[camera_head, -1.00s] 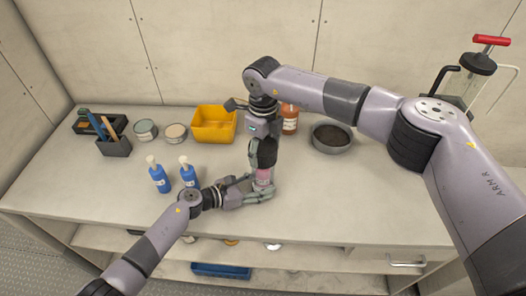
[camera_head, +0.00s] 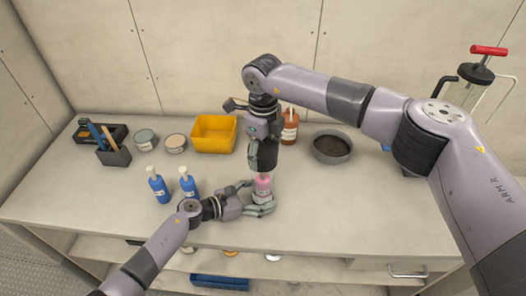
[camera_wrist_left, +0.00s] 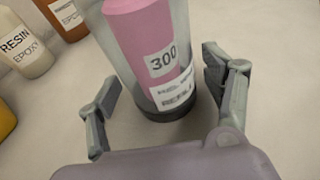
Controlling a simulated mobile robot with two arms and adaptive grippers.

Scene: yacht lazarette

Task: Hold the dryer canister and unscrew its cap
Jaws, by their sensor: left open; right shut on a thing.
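The dryer canister (camera_head: 263,186) is a clear cylinder with pink contents and a dark base. It stands near the front of the bench; its pink body with a "300" label fills the middle of the left wrist view (camera_wrist_left: 155,50). My left gripper (camera_head: 259,197) is open, one finger on each side of the lower canister. In the left wrist view there is a gap between each finger and the canister. My right gripper (camera_head: 263,169) points down from above and is shut at the canister's top. The cap is hidden inside its fingers.
Two blue bottles (camera_head: 158,187) (camera_head: 188,183) stand left of my left gripper. Behind are a yellow bin (camera_head: 214,134), a brown bottle (camera_head: 290,128), a round dark-filled pan (camera_head: 332,147) and two tins (camera_head: 145,139) (camera_head: 175,143). The bench at the right front is clear.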

